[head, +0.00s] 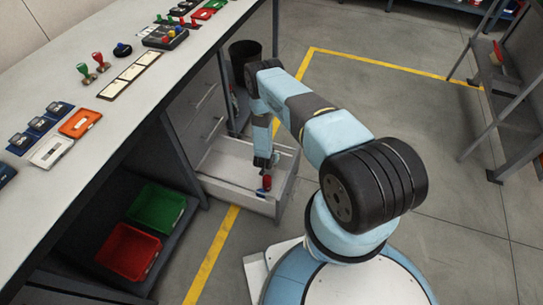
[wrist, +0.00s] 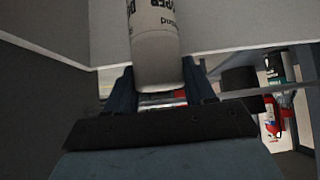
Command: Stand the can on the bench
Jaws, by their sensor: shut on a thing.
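The can (wrist: 157,45) is pale grey-white with dark printed lettering and shows upside down in the wrist view. My gripper (wrist: 160,88) is shut on the can, with one dark finger on each side of it. In the head view my gripper (head: 265,172) points down over the open drawer, near its front edge, below the bench top. A small red and blue patch shows at its tip there; I cannot tell if it is the can. The bench (head: 88,115) is a long pale top along the left, above the gripper's level.
The open drawer (head: 225,165) juts out under the bench. Green (head: 155,208) and red (head: 130,250) bins stand on a low shelf. Stamps, cards and an orange case (head: 80,123) lie on the bench; its front strip is largely clear. A rack (head: 500,80) stands at right.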

